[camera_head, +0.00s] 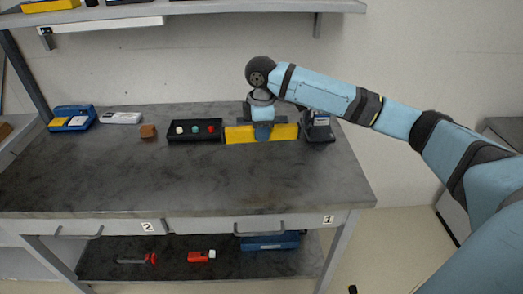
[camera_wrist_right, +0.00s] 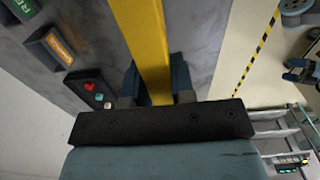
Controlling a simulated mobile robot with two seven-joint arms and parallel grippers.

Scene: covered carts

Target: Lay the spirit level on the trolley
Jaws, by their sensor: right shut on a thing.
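The spirit level is a long yellow bar (camera_head: 287,132) at the back right of the workbench. My right gripper (camera_head: 263,131) comes down on it from above and is shut around its middle. In the right wrist view the yellow bar (camera_wrist_right: 143,35) runs between the two dark fingers (camera_wrist_right: 157,84). I cannot tell whether the bar touches the bench top or hangs just above it. No trolley is clearly identifiable; a grey-topped unit (camera_head: 506,130) shows partly behind my arm at the right edge.
On the workbench (camera_head: 180,185), a black tray (camera_head: 194,137) with coloured knobs stands left of the level, and a dark device (camera_head: 318,127) close on its right. A brown block (camera_head: 148,131) and blue case (camera_head: 72,118) sit further left. The bench's front is clear.

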